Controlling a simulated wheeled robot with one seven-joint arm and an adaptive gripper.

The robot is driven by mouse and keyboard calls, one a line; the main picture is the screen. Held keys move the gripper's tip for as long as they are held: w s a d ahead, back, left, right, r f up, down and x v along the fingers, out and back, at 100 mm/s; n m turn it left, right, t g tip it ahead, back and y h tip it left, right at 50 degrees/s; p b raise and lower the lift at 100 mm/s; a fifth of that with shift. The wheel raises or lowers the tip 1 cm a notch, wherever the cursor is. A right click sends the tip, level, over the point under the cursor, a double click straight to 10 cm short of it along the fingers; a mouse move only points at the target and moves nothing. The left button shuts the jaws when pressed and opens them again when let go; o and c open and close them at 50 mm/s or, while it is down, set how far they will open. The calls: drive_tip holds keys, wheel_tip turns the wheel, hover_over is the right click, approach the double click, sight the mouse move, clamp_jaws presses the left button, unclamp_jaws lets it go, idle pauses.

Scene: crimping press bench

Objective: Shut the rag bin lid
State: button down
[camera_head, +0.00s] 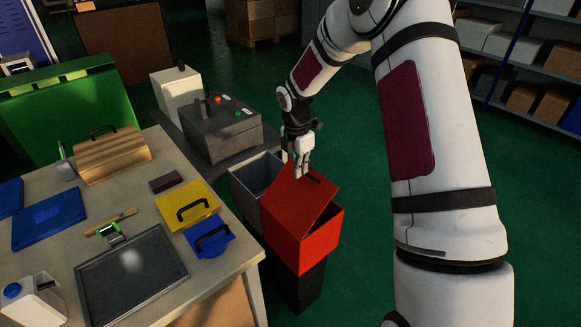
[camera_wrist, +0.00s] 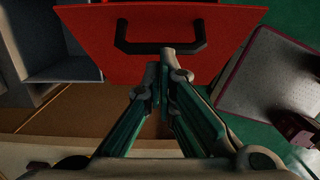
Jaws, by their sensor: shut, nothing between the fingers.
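The red rag bin (camera_head: 322,238) stands off the right end of the bench, on a dark base. Its red lid (camera_head: 291,208) is tilted and stands partly open, with a gap showing along its right side. A black handle (camera_wrist: 160,47) is on the lid. My gripper (camera_head: 301,172) is shut and empty at the lid's upper part, beside the handle. In the wrist view the fingertips (camera_wrist: 168,62) overlap the lid's face just below the handle. I cannot tell whether they touch it.
A grey open bin (camera_head: 246,180) stands directly left of the red one. A grey control box (camera_head: 222,130) with buttons is behind it. The bench (camera_head: 215,275) at left holds a dark tray, yellow and blue handled plates and a wooden box. Green floor is clear behind the bin.

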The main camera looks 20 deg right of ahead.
sight(318, 175)
drive_tip(key=w+d+f+y+b, duration=0.1)
drive_tip(key=d+f+b, duration=0.1)
drive_tip(key=d+f+g+y+b, duration=0.1)
drive_tip(key=d+f+y+b, duration=0.1)
drive_tip(key=d+f, duration=0.1)
drive_tip(key=w+d+f+y+b, duration=0.1)
drive_tip(key=d+f+y+b, duration=0.1)
drive_tip(key=f, duration=0.1)
drive_tip(key=shift+w+d+g, duration=0.3)
drive_tip(key=shift+w+d, duration=0.05)
drive_tip(key=shift+d, duration=0.05)
drive_tip(key=shift+w+d+f+b, duration=0.1)
drive_tip(key=shift+d+f+b, duration=0.2)
drive_tip(key=shift+f, duration=0.2)
drive_tip(key=shift+d+f+b, duration=0.3)
drive_tip(key=shift+f, duration=0.2)
